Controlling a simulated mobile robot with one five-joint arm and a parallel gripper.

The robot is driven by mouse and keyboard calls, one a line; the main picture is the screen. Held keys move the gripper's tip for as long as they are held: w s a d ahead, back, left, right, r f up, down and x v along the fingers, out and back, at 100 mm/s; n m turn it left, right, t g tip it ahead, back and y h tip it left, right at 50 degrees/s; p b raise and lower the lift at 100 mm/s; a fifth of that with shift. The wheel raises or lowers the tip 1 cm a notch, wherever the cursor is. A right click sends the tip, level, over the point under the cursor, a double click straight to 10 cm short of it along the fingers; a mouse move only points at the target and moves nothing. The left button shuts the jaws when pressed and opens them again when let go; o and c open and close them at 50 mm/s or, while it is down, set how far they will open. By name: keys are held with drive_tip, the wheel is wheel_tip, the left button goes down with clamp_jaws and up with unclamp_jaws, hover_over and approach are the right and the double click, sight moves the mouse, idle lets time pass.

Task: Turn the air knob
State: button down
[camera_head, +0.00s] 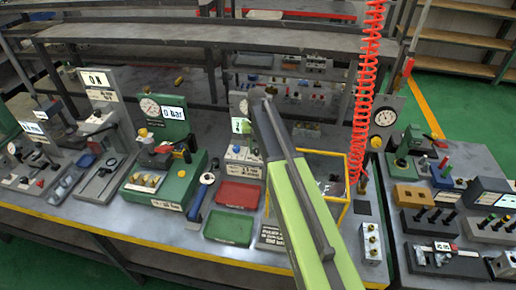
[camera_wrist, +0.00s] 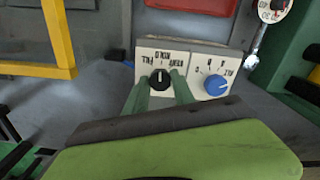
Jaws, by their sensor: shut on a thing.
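A pale block (camera_wrist: 203,58) in the wrist view carries two knobs. The black knob (camera_wrist: 160,79) has a white pointer line and FILL, HOLD and VENT lettering around it, upside down here. The blue knob (camera_wrist: 215,85) sits beside it to the right, with small letters around it. My gripper (camera_wrist: 160,88) has its two green fingers on either side of the black knob and is shut on it. The lower part of the block is hidden by my gripper. In the head view the block (camera_head: 240,157) stands mid-bench, and my green arm hides the fingers.
A yellow frame (camera_wrist: 62,45) stands left of the gripper in the wrist view. In the head view, red (camera_head: 239,194) and green trays (camera_head: 228,228) lie in front of the block. A red coiled hose (camera_head: 366,90) hangs right of my arm. Several other devices crowd the bench.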

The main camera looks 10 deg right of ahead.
sight(257, 150)
drive_tip(key=shift+m, duration=0.7)
drive_tip(key=c, duration=1.1)
unclamp_jaws()
drive_tip(key=shift+o, duration=0.2)
wheel_tip(257, 150, up, 18)
drive_tip(key=p, duration=1.7)
drive_tip(key=shift+f, duration=0.25)
drive_tip(key=shift+f, duration=0.1)
